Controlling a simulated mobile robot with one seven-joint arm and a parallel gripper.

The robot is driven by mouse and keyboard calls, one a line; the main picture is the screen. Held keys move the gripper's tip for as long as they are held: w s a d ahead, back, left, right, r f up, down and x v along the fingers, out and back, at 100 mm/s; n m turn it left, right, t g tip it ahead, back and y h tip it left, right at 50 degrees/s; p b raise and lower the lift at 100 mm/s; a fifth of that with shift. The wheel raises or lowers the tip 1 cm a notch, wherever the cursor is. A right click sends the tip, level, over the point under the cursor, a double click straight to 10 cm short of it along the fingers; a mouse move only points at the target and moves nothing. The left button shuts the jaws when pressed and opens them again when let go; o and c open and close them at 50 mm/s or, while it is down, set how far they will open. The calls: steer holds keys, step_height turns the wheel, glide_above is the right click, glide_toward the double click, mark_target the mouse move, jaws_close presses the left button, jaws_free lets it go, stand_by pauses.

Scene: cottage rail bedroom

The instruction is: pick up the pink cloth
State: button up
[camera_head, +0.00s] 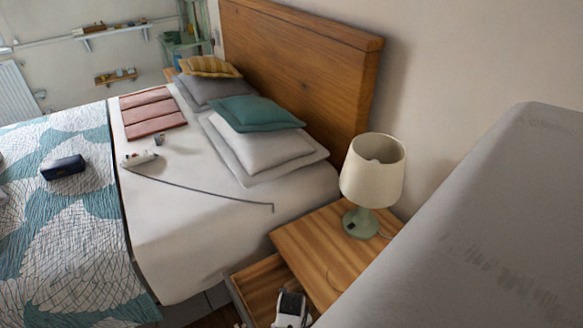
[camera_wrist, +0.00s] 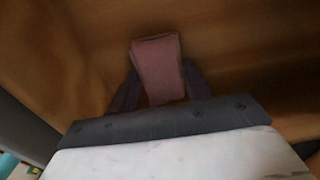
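The pink cloth (camera_wrist: 157,62) is a small folded strip, seen in the wrist view against brown wood. My gripper (camera_wrist: 160,80) has its two dark fingers on either side of the cloth. The cloth fills most of the gap between the fingertips. Whether the fingers press on it cannot be told. In the head view, my gripper (camera_head: 291,308) is a white and black shape low at the open drawer (camera_head: 262,283) of the nightstand. Its fingers and the cloth there are hidden.
The wooden nightstand (camera_head: 318,245) carries a lamp (camera_head: 372,180) with a green base. The bed (camera_head: 190,235) lies to the left, with pillows (camera_head: 260,145), a reddish folded textile (camera_head: 150,112) and a dark box (camera_head: 63,167). A tall wooden headboard (camera_head: 300,65) stands behind the pillows.

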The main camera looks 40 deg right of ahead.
steer(key=c, duration=0.4)
steer(key=shift+r+p, duration=2.15)
steer(key=shift+r, duration=7.85)
